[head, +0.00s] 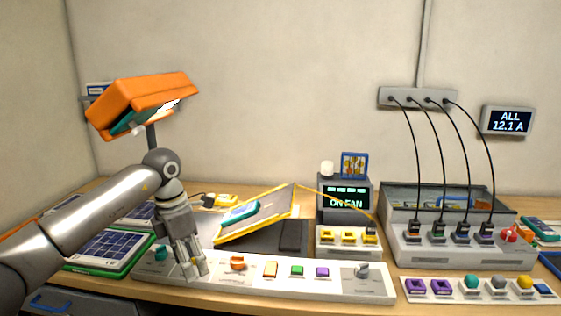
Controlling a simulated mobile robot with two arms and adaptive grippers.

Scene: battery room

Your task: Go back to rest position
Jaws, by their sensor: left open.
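My left gripper (193,268) points down at the left part of a long white control panel (335,286) at the front of the bench. It is open, and no object shows between its fingers. Its fingertips overlap the panel in the picture; I cannot tell whether they touch it. An orange knob (236,264) is just right of the fingers and a teal knob (161,253) just left. Orange, green and purple buttons and a grey knob (362,270) follow to the right. My right gripper is not in view.
A tilted yellow-edged board (262,212) lies behind the panel. A small unit reading "ON FAN" (345,197) and a grey charger box (462,250) with several black cables stand to the right. A wall display (508,121) reads 12.1 A.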

